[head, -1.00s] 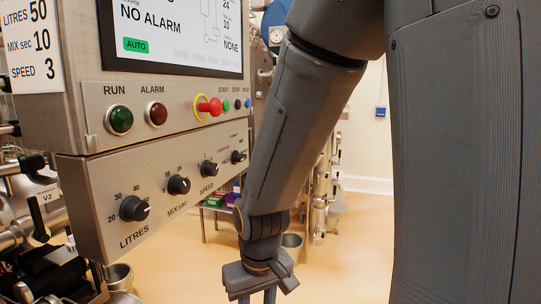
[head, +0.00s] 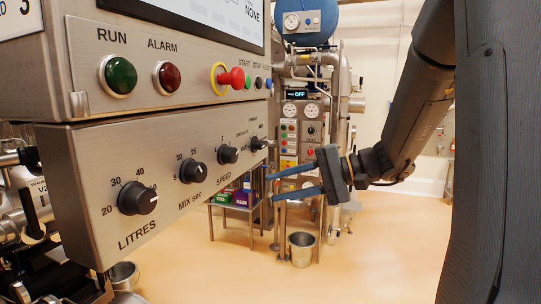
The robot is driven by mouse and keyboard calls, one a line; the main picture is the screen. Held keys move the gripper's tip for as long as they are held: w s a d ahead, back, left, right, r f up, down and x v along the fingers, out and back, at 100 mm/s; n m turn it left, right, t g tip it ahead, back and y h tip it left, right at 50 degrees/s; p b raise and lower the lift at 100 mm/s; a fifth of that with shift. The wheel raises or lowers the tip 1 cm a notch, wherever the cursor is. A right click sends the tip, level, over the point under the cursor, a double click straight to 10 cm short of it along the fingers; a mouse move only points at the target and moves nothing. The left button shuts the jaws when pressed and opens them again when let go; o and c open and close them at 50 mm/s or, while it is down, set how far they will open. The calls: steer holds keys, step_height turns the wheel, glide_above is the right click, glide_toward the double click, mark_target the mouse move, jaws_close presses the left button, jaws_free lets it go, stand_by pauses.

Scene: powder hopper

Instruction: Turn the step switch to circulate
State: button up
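The step switch (head: 258,144) is the small black knob at the far right end of the lower control panel (head: 90,165) in the head view. Tiny labels stand above and beside it; one seems to read "circulate". Its pointer direction is too small to tell. My gripper (head: 272,188) is open and empty, with two blue-grey fingers pointing left. In the picture its fingertips are just below and right of the step switch, apart from it. Their depth relative to the knob is hard to tell.
Litres (head: 138,199), mix sec (head: 193,171) and speed (head: 228,153) knobs line the same panel. Above are a green lamp (head: 118,75), red lamp (head: 170,77) and red emergency button (head: 233,78). Behind stand a low table (head: 228,206), bucket (head: 301,248) and piped equipment. Floor at right is clear.

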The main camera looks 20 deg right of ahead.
mark_target(265, 145)
steer(key=w+d+r+t+y, duration=0.2)
steer(key=w+d+r+t, duration=0.2)
steer(key=d+r, duration=0.3)
steer(key=x, duration=0.2)
steer(key=p+x, duration=0.1)
steer(key=x, duration=0.5)
steer(key=shift+s+a+r+p, duration=0.3)
steer(key=shift+a+r+p, duration=0.05)
steer(key=shift+a+p, duration=0.1)
jaws_close()
